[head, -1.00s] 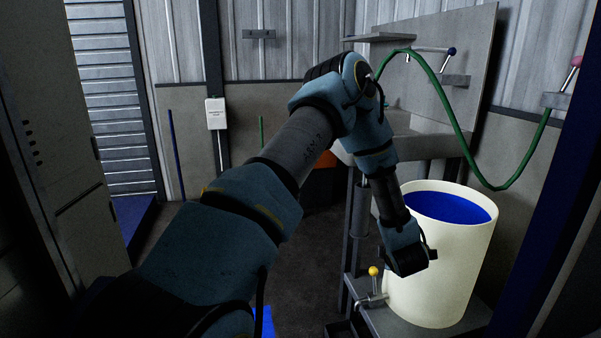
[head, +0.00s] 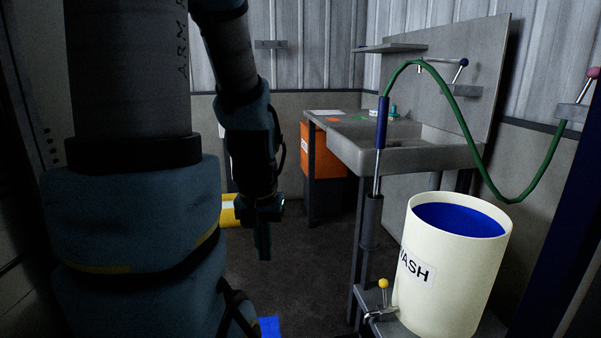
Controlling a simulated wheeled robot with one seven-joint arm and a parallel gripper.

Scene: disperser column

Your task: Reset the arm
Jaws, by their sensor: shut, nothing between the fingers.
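My arm fills the left of the head view, rising close to the camera, with its forearm hanging down. My gripper (head: 263,232) points down at the end of it, left of the wash bucket, over the floor. It is shut and empty. It touches nothing that I can see. The cream bucket (head: 455,285) with a partly visible "WASH" label and blue contents stands at the right on a low grey platform. A yellow object (head: 230,211) shows partly behind my gripper; the arm hides the rest of it.
A grey sink bench (head: 350,150) stands at the back, with an orange bin (head: 324,155) beneath. A green hose (head: 447,100) loops to the right wall. A yellow-knobbed lever (head: 383,285) is beside the bucket. Dark floor (head: 310,260) is free between gripper and bucket.

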